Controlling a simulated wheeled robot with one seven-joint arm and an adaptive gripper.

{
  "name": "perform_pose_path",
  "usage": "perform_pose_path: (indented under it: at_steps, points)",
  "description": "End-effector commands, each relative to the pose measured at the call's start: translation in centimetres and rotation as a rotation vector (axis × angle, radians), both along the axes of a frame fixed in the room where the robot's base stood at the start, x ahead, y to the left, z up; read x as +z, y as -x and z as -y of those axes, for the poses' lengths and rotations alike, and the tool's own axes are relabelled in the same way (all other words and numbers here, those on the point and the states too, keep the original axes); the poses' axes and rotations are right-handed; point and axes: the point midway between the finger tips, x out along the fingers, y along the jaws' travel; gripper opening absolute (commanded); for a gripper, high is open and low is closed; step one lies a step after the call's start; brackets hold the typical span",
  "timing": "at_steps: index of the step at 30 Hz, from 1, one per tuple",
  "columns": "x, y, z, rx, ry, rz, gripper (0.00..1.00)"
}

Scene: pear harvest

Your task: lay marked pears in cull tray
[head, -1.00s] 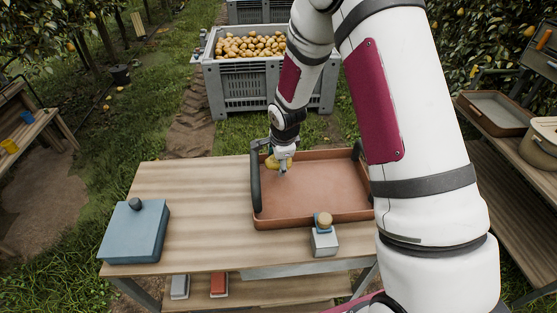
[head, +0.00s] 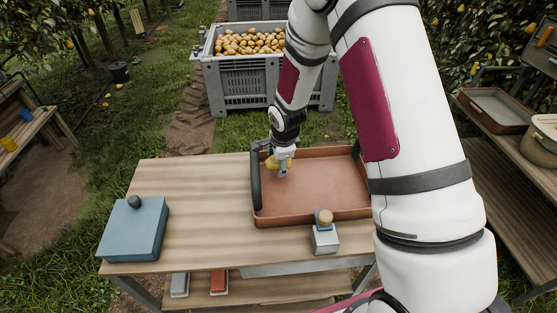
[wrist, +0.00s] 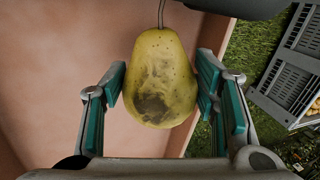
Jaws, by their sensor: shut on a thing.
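My gripper (head: 280,166) is at the back left corner of the terracotta-coloured tray (head: 325,182) on the wooden table. It is shut on a yellow pear (wrist: 160,78), which has dark brown blotches on its lower side and a thin stem. In the wrist view the pear sits between the teal finger pads, over the tray's floor and near its wall. In the head view the pear is partly hidden by my gripper, and I cannot tell whether it touches the tray. The visible part of the tray is empty.
A grey crate (head: 265,92) full of pears stands behind the table. A blue box (head: 134,230) with a dark knob lies at the table's left. A small grey block with a round tan top (head: 325,240) stands by the tray's front edge. The tray has dark upright handles.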

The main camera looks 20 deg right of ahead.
Motion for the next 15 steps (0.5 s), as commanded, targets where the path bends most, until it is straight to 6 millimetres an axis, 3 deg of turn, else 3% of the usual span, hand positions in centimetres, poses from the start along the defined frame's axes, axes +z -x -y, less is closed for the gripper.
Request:
perform_pose_path:
  at_steps: [15]
  points:
    - [-0.72,-0.01,0.0,0.0,0.0,0.001,0.2]
